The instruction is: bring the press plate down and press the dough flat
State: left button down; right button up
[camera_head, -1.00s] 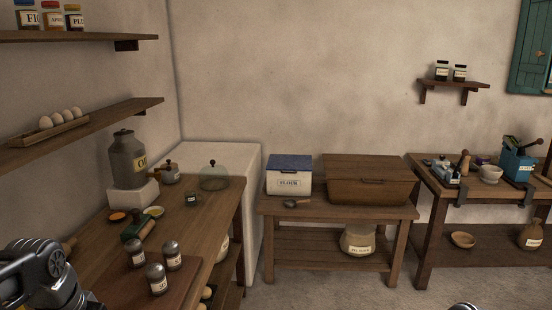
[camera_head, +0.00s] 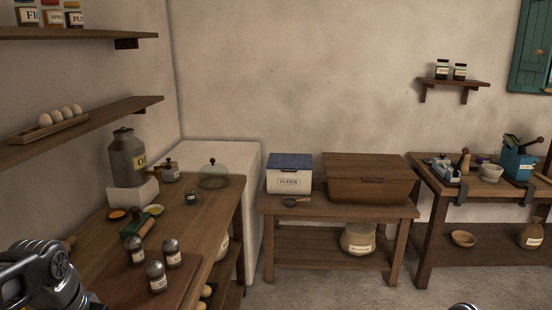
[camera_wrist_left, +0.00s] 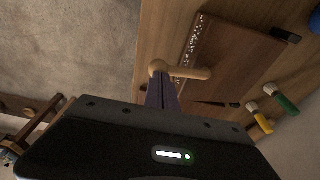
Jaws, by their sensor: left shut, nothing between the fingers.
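My left gripper (camera_wrist_left: 162,92) shows in the left wrist view with its dark fingers together and nothing between them. A light wooden handle with a rounded end (camera_wrist_left: 188,73) lies at the fingertips; I cannot tell whether they touch it. A brown wooden board (camera_wrist_left: 235,62) with a pale speckled edge lies beyond it. I cannot make out a press plate or dough in either view. In the head view only part of my left arm shows at the lower left, and my right gripper is not visible.
The left counter (camera_head: 200,222) holds shakers (camera_head: 157,277), a metal can (camera_head: 126,158) and a glass dome (camera_head: 214,175). In the wrist view, green-handled (camera_wrist_left: 283,101) and yellow-handled (camera_wrist_left: 262,122) tools lie by the board. Open floor (camera_head: 335,292) shows at the bottom of the head view.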

pick_arm(q)
jog(key=shift+d+f+b, duration=0.2)
jog(key=shift+f+b, duration=0.4)
jog(key=shift+f, duration=0.2)
jog(key=shift+d+f+b, duration=0.25)
jog(key=shift+f+b, duration=0.4)
jog(key=shift+f, duration=0.15)
jog(key=shift+d+f+b, duration=0.2)
jog(key=shift+f+b, duration=0.4)
jog(key=shift+f, duration=0.2)
dwell(2.2)
jog(key=shift+s+d+f, duration=0.1)
jog(key=shift+s+f, duration=0.1)
jog(key=shift+f, duration=0.05)
dwell(0.6)
notch_tip(320, 180, up, 8)
jog(key=p, duration=0.6)
jog(key=shift+w+r, duration=0.15)
jog(key=shift+r, duration=0.1)
